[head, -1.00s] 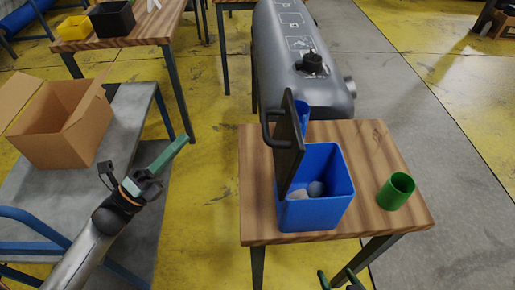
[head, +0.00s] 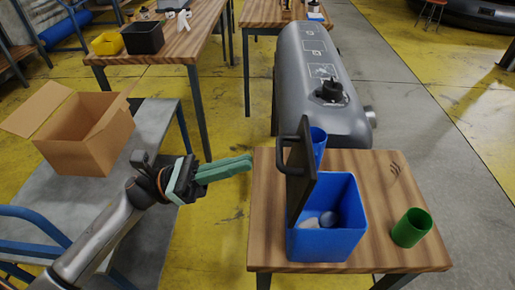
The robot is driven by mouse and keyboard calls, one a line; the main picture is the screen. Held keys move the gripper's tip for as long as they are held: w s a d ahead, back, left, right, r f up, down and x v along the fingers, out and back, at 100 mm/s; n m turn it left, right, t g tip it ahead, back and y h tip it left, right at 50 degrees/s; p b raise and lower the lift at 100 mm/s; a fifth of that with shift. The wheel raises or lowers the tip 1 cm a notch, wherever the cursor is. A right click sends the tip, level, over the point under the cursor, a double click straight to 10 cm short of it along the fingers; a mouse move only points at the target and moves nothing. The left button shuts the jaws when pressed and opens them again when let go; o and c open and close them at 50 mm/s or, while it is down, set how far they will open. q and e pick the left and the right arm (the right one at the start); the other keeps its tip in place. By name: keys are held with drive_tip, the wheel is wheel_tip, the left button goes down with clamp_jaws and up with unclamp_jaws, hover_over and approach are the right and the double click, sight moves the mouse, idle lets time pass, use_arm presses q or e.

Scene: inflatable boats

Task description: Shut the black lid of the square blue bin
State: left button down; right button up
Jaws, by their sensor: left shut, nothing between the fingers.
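The square blue bin (head: 325,243) stands on the wooden table (head: 268,240), with a few roundish grey and pale items inside. Its black lid (head: 302,182) stands upright on the bin's left side, open, with a dark handle (head: 282,154) facing left. My left gripper (head: 250,162) is shut and empty, its green fingers pointing right, just left of the lid and handle and apart from them in the picture. My right gripper is not in view.
A green cup (head: 411,228) stands right of the bin. A blue cup (head: 318,141) is behind the lid. A grey inflatable tube (head: 312,62) lies beyond the table. An open cardboard box (head: 88,140) sits on a grey cart at left.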

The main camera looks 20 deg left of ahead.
sight(285, 170)
use_arm(q)
drive_tip(key=p+x, duration=0.1)
drive_tip(key=x, duration=0.3)
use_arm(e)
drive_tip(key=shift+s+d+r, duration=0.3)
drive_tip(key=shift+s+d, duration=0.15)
